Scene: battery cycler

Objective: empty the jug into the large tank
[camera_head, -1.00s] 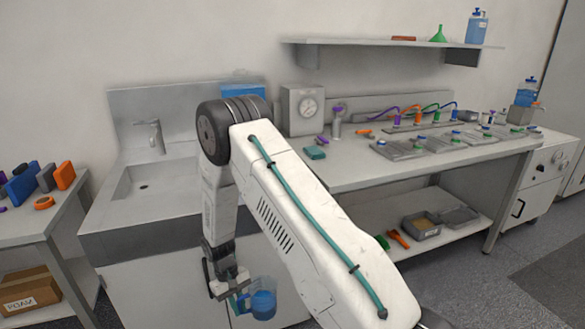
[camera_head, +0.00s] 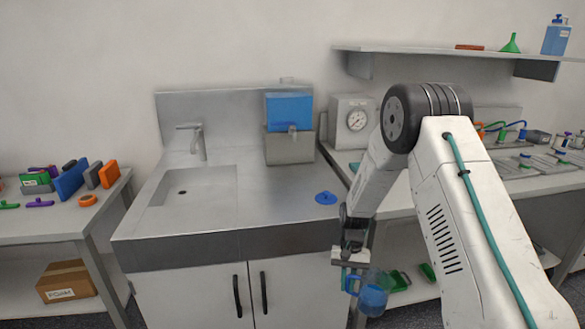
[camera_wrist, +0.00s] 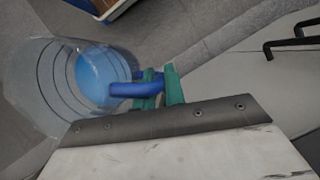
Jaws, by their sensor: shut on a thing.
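My gripper (camera_head: 354,268) is shut on the blue handle of the jug and holds it low in front of the counter. The jug (camera_head: 373,297) is clear with blue liquid inside. In the wrist view the jug (camera_wrist: 62,95) is left of the green fingertips (camera_wrist: 160,88), with the blue handle (camera_wrist: 135,90) between them. The large tank (camera_head: 289,108), clear with blue liquid and a tap at its front, stands in a grey holder on the counter right of the sink. A blue round lid (camera_head: 326,198) lies on the counter in front of it.
The sink (camera_head: 195,198) with its tap (camera_head: 198,140) is left of the tank. A dial gauge box (camera_head: 353,122) stands right of it. The bench with small devices is at the right. A side table (camera_head: 60,225) with coloured items is at the left. Cabinet doors (camera_head: 290,297) are below the counter.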

